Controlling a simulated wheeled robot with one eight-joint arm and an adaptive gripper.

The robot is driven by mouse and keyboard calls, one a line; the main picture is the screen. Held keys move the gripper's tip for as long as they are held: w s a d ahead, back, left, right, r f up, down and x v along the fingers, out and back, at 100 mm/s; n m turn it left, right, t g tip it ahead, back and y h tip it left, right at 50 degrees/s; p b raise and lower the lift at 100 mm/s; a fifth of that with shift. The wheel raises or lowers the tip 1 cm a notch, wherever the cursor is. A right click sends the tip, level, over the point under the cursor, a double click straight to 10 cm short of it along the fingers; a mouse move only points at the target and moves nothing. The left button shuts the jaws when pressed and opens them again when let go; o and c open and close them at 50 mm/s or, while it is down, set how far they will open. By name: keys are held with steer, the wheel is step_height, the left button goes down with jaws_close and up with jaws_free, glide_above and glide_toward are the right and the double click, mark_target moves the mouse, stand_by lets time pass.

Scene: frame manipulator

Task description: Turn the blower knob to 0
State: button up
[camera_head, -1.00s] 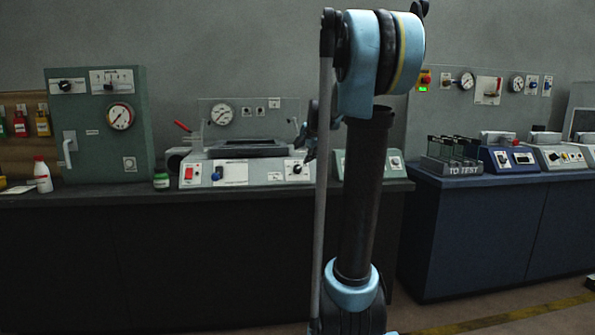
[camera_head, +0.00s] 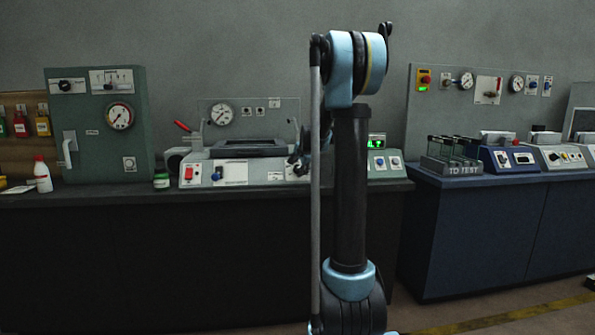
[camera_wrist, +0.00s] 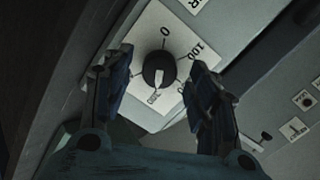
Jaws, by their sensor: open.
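The blower knob (camera_wrist: 158,70) is a round black knob on a white plate (camera_wrist: 185,35) marked 0 at the top and 100 to the right. Its white mark points down, away from the 0, toward a lower label too dark to read. My gripper (camera_wrist: 161,64) is open, one finger on each side of the knob, with gaps visible between fingers and knob. In the head view my gripper (camera_head: 299,162) is at the right end of the grey-green bench device (camera_head: 255,178) and partly covers the knob there.
The device has a red switch (camera_head: 189,173), a blue knob (camera_head: 216,175) and a gauge (camera_head: 222,115) behind it.

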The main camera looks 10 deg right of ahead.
steer(key=shift+w+f, duration=0.45)
steer(key=c, duration=1.1)
steer(key=shift+o, duration=0.2)
steer(key=shift+a, duration=0.15)
